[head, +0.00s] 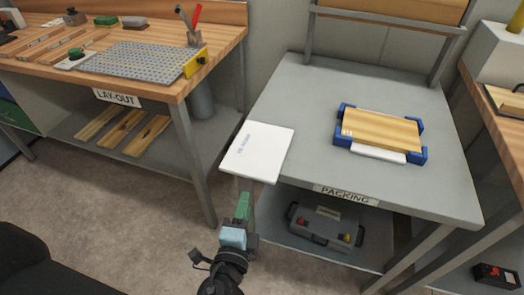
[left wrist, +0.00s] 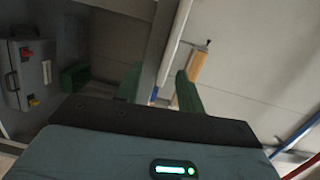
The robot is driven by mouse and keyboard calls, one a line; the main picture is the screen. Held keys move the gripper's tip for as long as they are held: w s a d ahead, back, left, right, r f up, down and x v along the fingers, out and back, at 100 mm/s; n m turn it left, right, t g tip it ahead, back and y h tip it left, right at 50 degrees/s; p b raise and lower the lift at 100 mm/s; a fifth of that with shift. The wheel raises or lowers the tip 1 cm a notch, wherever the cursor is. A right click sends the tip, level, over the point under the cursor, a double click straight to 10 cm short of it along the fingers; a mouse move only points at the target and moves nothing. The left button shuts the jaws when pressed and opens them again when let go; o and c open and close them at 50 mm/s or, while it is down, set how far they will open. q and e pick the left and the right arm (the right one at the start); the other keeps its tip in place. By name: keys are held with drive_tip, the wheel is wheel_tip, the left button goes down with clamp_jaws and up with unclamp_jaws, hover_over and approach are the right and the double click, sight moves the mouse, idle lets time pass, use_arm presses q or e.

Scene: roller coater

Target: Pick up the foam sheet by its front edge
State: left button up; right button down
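The foam sheet (head: 267,160) is a flat white sheet with small writing on it. In the head view it lies at the left front corner of the grey packing table (head: 300,90), its near part jutting past the edge. My left gripper (head: 244,204), with green fingers, is just below and in front of the sheet's front edge in the picture, apparently apart from it. In the left wrist view the fingers (left wrist: 157,88) stand apart with nothing clearly between them. I cannot make out the sheet for sure in that view. My right gripper is not in view.
A wooden board with blue corner pieces (head: 343,145) lies right of the sheet. A grey toolbox (head: 325,227) sits on the shelf below. The lay-out bench (head: 228,38) stands at left, with a floor gap between it and the packing table.

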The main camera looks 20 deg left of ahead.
sight(251, 178)
use_arm(q)
drive_tip(key=w, duration=0.1)
drive_tip(key=w+r, duration=0.1)
drive_tip(key=shift+w+r+t, duration=0.3)
drive_tip(key=shift+w, duration=0.05)
drive_tip(key=shift+w+a+f, duration=0.1)
drive_tip(key=shift+w+f, duration=0.05)
drive_tip(key=shift+w, duration=0.35)
drive_tip(key=w, duration=0.2)
drive_tip(key=w+a+p, duration=0.1)
drive_tip(key=w, duration=0.1)
drive_tip(key=shift+w+p, duration=0.1)
drive_tip(key=shift+p, duration=0.2)
drive_tip(key=shift+w, duration=0.4)
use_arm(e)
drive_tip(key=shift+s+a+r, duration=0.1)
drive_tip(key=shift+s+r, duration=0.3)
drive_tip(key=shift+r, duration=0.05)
use_arm(q)
clamp_jaws()
